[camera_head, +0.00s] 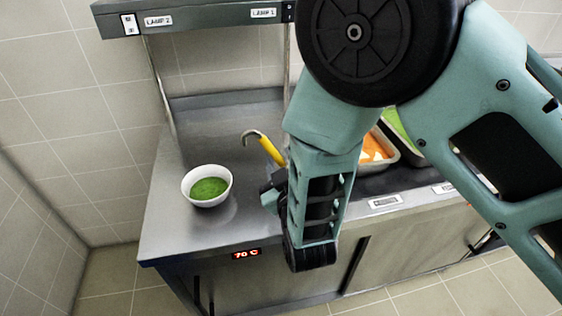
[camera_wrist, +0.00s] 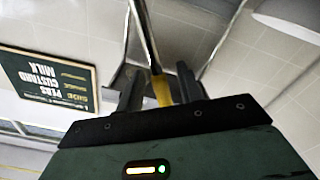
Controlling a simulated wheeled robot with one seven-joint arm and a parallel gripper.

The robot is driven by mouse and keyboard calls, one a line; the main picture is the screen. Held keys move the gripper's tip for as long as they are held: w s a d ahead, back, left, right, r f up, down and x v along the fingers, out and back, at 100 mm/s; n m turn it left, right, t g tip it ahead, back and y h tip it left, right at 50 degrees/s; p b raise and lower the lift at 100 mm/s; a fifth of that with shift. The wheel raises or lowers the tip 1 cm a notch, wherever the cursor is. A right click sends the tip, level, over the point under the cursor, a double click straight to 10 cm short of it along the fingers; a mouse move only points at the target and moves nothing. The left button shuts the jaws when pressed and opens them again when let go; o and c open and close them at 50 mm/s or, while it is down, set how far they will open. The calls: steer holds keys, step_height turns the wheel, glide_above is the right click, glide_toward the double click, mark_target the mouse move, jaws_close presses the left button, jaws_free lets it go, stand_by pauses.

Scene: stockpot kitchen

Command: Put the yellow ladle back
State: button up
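The yellow ladle (camera_head: 269,149) is left of my arm in the head view. Its bare metal end hooks over to the upper left, and its lower part is hidden behind my arm. My gripper (camera_head: 272,192) is low over the steel counter, close to the ladle. In the wrist view the yellow handle (camera_wrist: 161,91) lies between the two fingers of my gripper (camera_wrist: 160,80), and a metal shaft runs on up to the top edge. The fingers stand apart, but I cannot tell whether they press on the handle. The ladle's bowl is not visible.
A white bowl of green food (camera_head: 208,187) stands on the counter's left part (camera_head: 165,215). Pans with orange (camera_head: 374,148) and green food (camera_head: 402,133) are right of my forearm. The lamp shelf (camera_head: 205,20) hangs above. A menu sign (camera_wrist: 45,80) appears upside down in the wrist view.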

steer(key=shift+r, duration=0.1)
steer(key=shift+r, duration=0.15)
steer(key=s+d+m+g+b, duration=0.2)
steer(key=s+g+b, duration=0.2)
steer(key=s+g, duration=0.75)
steer(key=s+d+r+g+h, duration=0.2)
steer(key=s+d+g, duration=0.1)
steer(key=s+d, duration=0.3)
steer(key=s+d+r+g+h, duration=0.2)
steer(key=s+d+r+g, duration=0.1)
steer(key=s+d, duration=0.4)
steer(key=shift+s+d+n, duration=0.15)
steer(key=shift+d+n, duration=0.15)
steer(key=shift+d, duration=0.8)
